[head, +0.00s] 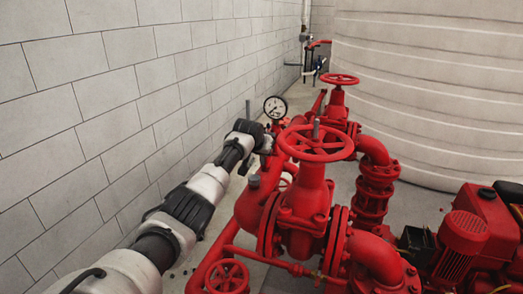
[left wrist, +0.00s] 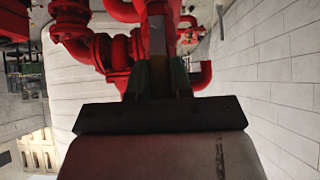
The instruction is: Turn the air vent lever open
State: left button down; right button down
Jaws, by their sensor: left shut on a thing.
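My left arm reaches in from the left in the head view, and its gripper (head: 266,143) is at the red pipework just below the pressure gauge (head: 275,107). My right gripper is in neither view.
A large red handwheel (head: 316,143) on a valve stands right of my gripper, with a smaller handwheel (head: 340,80) behind. A block wall (head: 120,110) runs along the left. A pale ribbed tank (head: 430,90) stands at the back right. A red motor (head: 465,235) is at lower right.

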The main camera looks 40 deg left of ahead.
pick_arm(q)
jog(key=c, duration=1)
grip_release()
jog(key=b+v, duration=0.3)
jog(key=v, duration=0.7)
jog(key=shift+s+d+r, duration=0.1)
jog(key=shift+s+r, duration=0.15)
jog(key=shift+r, duration=0.05)
